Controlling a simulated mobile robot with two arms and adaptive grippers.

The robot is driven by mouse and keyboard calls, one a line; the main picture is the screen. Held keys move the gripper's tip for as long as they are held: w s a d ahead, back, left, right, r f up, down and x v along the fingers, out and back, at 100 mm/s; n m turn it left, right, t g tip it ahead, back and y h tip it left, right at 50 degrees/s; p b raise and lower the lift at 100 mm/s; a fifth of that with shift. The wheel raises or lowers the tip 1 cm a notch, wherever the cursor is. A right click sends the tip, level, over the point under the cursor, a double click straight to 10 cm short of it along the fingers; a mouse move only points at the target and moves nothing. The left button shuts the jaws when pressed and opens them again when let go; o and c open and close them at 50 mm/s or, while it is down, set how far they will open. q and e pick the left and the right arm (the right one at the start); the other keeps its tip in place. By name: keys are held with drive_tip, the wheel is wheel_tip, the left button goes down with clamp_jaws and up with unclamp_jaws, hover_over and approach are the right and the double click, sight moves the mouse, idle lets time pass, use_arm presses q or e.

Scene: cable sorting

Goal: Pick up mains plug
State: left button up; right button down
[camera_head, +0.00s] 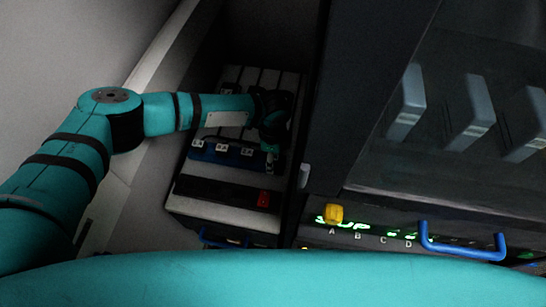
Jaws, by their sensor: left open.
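My left arm reaches in from the left, and its dark gripper (270,150) is over the right part of a box-like unit with a pale top (230,182). The gripper is open and points down near the right end of a blue strip (232,160). Small white-and-dark pieces (222,149) sit in a row along this strip, left of the gripper. I cannot tell for sure which thing is the mains plug. The arm and gripper hide part of the unit, and the space between the fingers is too dark to read. My right gripper is not in view.
The unit has a red switch (264,198) and a blue handle (222,241) at its front. A dark cabinet stands close on the right, with a yellow knob (333,213), green lit marks and another blue handle (462,250). A pale wall is on the left.

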use_arm(q)
drive_tip(key=c, duration=0.8)
clamp_jaws()
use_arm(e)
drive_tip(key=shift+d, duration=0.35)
use_arm(q)
drive_tip(key=shift+r, duration=0.1)
